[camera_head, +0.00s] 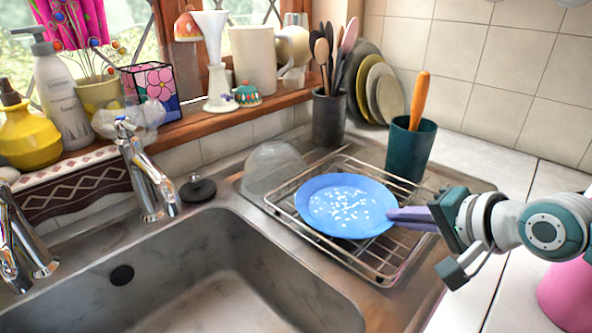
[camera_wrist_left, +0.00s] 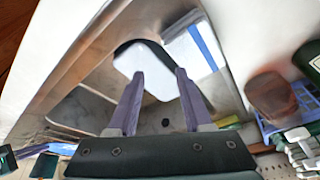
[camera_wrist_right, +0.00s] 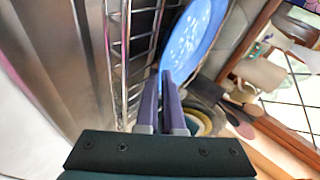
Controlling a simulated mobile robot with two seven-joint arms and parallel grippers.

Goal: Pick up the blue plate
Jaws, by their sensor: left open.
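The blue plate (camera_head: 345,203) with white speckles is at the wire dish rack (camera_head: 375,268), in the middle of the head view. It also shows in the right wrist view (camera_wrist_right: 197,38), ahead of the fingertips. My right gripper (camera_head: 393,214) comes in from the right, with its purple fingers close together on the plate's right rim. In the right wrist view the fingers (camera_wrist_right: 163,76) have only a narrow gap, and the rim meets their tips. My left gripper (camera_wrist_left: 161,72) shows only in the left wrist view, with its fingers apart and nothing between them.
A teal holder (camera_head: 409,150) with an orange handle and a dark utensil pot (camera_head: 330,118) stand behind the rack. Several plates (camera_head: 386,97) lean against the wall. A clear dome (camera_head: 272,170) is left of the rack. The sink (camera_head: 190,275) is empty at front left.

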